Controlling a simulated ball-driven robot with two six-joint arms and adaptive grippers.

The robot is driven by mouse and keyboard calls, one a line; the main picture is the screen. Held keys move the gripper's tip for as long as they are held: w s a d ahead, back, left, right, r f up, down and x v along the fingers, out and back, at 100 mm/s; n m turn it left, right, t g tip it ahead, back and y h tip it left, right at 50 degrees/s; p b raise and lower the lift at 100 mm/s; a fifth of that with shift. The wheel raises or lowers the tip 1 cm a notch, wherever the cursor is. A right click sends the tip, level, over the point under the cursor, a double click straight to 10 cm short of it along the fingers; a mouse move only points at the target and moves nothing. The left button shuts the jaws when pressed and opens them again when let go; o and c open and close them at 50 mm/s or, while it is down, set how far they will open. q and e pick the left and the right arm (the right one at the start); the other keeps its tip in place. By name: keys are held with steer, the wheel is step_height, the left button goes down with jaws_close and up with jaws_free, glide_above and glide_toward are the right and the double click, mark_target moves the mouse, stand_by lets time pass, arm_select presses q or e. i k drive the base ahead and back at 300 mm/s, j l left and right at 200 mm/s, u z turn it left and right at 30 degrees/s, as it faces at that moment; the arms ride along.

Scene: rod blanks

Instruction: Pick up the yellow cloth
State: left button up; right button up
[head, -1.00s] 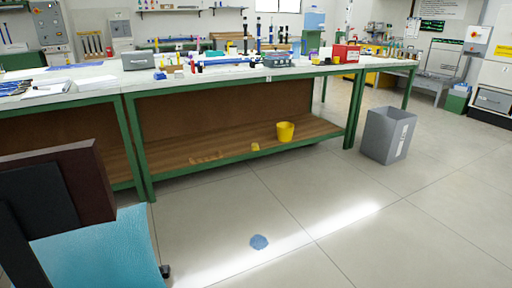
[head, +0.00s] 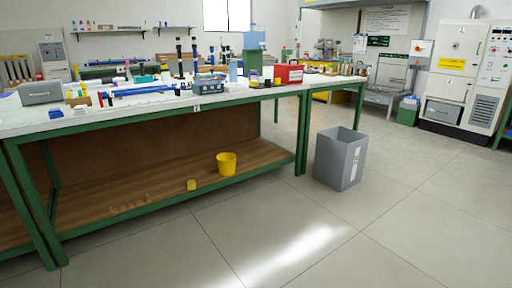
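A small yellow piece (head: 191,185) lies on the wooden lower shelf (head: 150,203) of the green-framed workbench. It is too small to tell for sure whether it is the yellow cloth. A yellow bucket (head: 227,163) stands just right of it on the same shelf. Neither of my grippers shows in the head view.
The workbench top (head: 135,107) carries many tools, a grey box (head: 41,93) and a red toolbox (head: 289,74). A grey bin (head: 341,158) stands on the floor right of the bench. The floor in front is clear. Machines stand at the back right.

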mark_target(191, 183)
steer(key=i+u, duration=0.2)
steer(key=i, duration=0.2)
steer(key=i+l+u, duration=0.15)
steer(key=i, duration=0.2)
steer(key=i+l+u, duration=0.2)
steer(key=i, duration=0.2)
steer(key=i+j+u, duration=0.1)
steer(key=i+u, duration=0.25)
steer(key=i, duration=1.25)
